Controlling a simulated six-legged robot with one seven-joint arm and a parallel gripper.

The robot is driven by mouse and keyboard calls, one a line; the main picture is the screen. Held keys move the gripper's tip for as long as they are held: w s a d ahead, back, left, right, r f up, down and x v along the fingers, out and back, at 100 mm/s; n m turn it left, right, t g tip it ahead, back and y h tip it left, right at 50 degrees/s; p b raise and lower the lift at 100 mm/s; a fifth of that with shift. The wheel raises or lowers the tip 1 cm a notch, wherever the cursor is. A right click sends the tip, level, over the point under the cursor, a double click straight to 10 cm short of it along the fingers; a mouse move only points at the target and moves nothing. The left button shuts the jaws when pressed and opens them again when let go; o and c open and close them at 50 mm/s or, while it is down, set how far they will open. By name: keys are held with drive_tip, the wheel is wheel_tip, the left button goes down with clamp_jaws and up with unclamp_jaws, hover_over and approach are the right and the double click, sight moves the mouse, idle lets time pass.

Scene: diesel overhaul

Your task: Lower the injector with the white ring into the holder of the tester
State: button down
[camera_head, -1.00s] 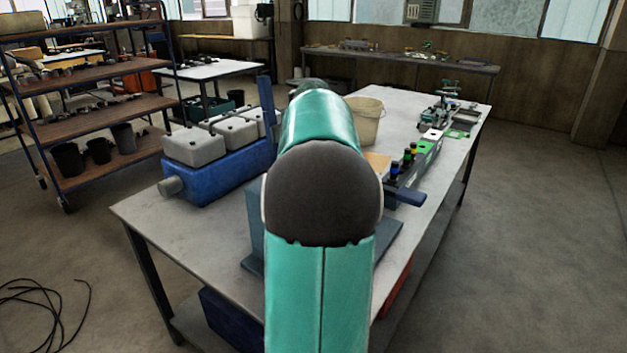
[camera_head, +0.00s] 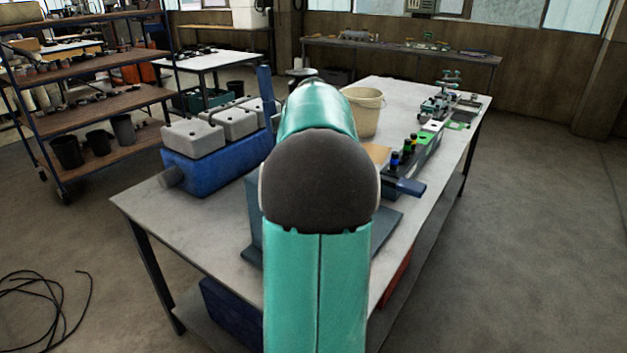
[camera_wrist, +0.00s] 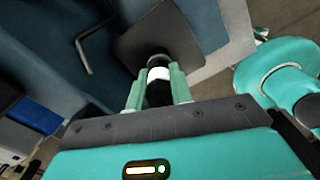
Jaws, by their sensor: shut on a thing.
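In the wrist view my gripper (camera_wrist: 156,78) is shut on the injector with the white ring (camera_wrist: 158,94), a dark body with a white band between the fingers. A dark square plate (camera_wrist: 182,32) lies just beyond the injector's far end. I cannot tell whether that end is in a holder, touching the plate or above it. The blue-grey tester (camera_head: 255,215) is mostly hidden behind my arm in the head view; its base plate (camera_head: 385,235) shows at the right. My gripper is hidden in the head view.
A rack (camera_head: 428,148) with several colour-ringed injectors (camera_head: 408,150) stands on the bench (camera_head: 190,225) at the right. A blue engine block (camera_head: 210,165) with grey heads is at the left, and a beige bucket (camera_head: 364,112) behind. A bent dark rod (camera_wrist: 88,45) shows in the wrist view.

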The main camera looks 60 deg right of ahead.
drive_tip(key=shift+f, duration=1.35)
drive_tip(key=c, duration=0.8)
unclamp_jaws()
drive_tip(key=shift+o, duration=0.2)
drive_tip(key=shift+r, duration=3.5)
